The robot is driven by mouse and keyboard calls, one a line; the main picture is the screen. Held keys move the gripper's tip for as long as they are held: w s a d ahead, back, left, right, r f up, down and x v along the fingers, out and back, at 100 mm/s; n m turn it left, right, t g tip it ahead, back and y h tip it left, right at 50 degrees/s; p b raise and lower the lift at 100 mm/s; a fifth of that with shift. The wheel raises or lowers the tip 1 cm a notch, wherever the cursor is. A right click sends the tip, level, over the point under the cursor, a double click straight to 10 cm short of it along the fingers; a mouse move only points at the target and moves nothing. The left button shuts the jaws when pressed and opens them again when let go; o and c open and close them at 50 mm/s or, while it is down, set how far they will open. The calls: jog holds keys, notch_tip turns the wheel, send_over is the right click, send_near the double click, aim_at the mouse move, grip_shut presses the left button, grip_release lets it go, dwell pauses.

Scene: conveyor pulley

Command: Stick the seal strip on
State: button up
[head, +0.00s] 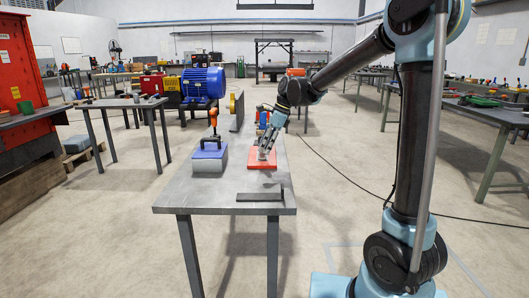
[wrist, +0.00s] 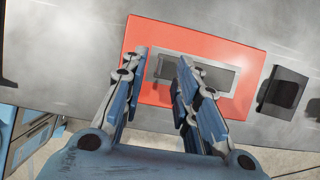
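A flat red-orange plate (head: 263,164) lies on the grey worktable, and it fills the middle of the wrist view (wrist: 255,50). A grey rectangular piece or recess (wrist: 218,77) shows in its middle, darker near the fingers. My gripper (head: 264,152) is low over the plate. In the wrist view its two fingers (wrist: 163,57) are apart, with the grey area between and beyond their tips. I cannot tell whether they touch it. A dark flat bar (head: 260,195) lies apart near the table's front edge. I cannot tell which piece is the seal strip.
A grey block with a blue top and dark handle (head: 210,152) stands left of the plate. An orange-topped tool (head: 213,118) stands behind it. A large blue motor (head: 203,84) is farther back. The table's (head: 180,195) front left is clear.

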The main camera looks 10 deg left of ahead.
jog(key=v, duration=0.9)
jog(key=shift+d+r, duration=0.1)
jog(key=s+d+f+n+t+h, duration=0.15)
jog(key=s+d, duration=0.25)
jog(key=d, duration=0.4)
jog(key=s+d+f+n, duration=0.2)
jog(key=s+d+n, duration=0.1)
jog(key=d, duration=0.5)
jog(key=s+d+f+n+t, duration=0.1)
jog(key=s+d+f+n, duration=0.2)
jog(key=d, duration=0.4)
jog(key=s+d+f+n+h, duration=0.3)
jog(key=s+d+f+n, duration=0.5)
jog(key=s+d+f, duration=0.6)
jog(key=s+d, duration=0.2)
jog(key=s, duration=0.1)
jog(key=shift+t, duration=0.35)
jog(key=shift+d+f, duration=0.1)
